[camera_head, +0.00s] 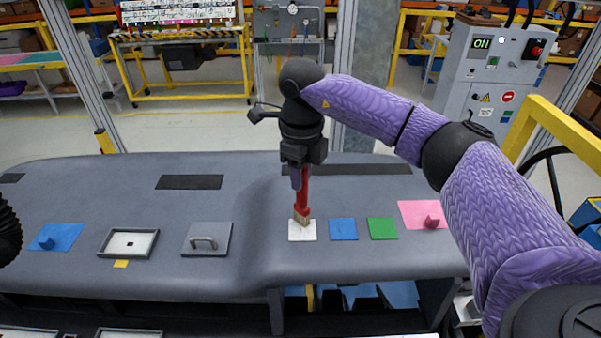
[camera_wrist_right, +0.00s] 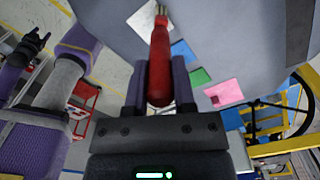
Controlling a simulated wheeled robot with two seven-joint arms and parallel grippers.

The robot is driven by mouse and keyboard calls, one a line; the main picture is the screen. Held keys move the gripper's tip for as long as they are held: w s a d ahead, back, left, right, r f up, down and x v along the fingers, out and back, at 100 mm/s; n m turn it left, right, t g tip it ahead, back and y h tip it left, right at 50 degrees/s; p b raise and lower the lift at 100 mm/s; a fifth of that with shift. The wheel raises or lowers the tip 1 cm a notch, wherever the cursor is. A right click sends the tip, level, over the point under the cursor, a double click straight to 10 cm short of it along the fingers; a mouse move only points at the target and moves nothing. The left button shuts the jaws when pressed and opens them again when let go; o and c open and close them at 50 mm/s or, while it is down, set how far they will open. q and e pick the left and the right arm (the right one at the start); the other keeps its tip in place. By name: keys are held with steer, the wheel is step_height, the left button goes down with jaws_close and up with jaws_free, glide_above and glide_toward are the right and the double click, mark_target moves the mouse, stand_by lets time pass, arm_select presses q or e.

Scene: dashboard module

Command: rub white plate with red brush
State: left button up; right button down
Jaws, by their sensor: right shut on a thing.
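My right gripper (camera_head: 300,178) is shut on the red brush (camera_head: 302,198) and holds it upright, bristles down. In the head view the tan bristles stand over the white plate (camera_head: 294,236) and appear to touch it. In the right wrist view the red handle (camera_wrist_right: 159,65) lies between the two fingers of the gripper (camera_wrist_right: 160,85). The white plate (camera_wrist_right: 140,20) shows there beside the bristle end, partly hidden by the brush.
To the right of the white plate lie a blue plate (camera_head: 343,229), a green plate (camera_head: 383,229) and a pink sheet (camera_head: 424,214) with a pink block. To the left are a grey lid with a handle (camera_head: 207,252), a framed tray (camera_head: 110,253) and a blue sheet (camera_head: 65,232).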

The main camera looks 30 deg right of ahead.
steer(key=shift+w+d+r, duration=0.1)
steer(key=shift+r, duration=0.15)
step_height(320, 180, up, 4)
steer(key=p, duration=0.3)
steer(key=shift+r+p, duration=1.6)
steer(key=shift+r, duration=0.2)
